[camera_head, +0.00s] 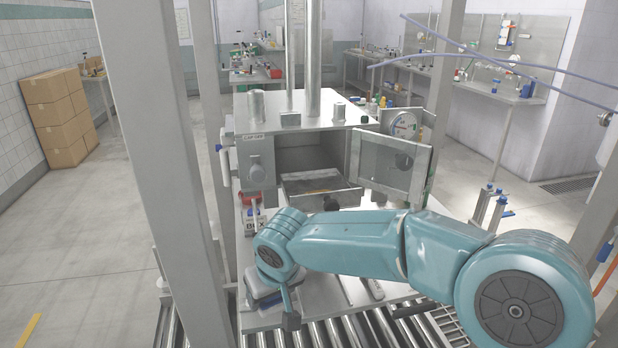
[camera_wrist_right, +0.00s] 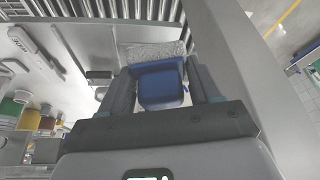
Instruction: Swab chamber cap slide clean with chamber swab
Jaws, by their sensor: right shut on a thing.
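My right gripper (camera_wrist_right: 160,82) is shut on the chamber swab (camera_wrist_right: 162,88), a blue block with a grey fuzzy pad, seen between the two fingers in the right wrist view. In the head view my right arm reaches in from the right and bends down at the front left of the bench; its fingers and the swab are not clear there. The steel chamber (camera_head: 299,140) stands behind it with its door open to the right. My left gripper is not in view.
The glazed chamber door (camera_head: 392,165) stands out at the right, with a round gauge (camera_head: 403,125) behind it. Steel posts (camera_head: 165,150) rise at the left. Rollers (camera_head: 350,330) run along the front. Coloured containers show in the wrist view (camera_wrist_right: 35,118).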

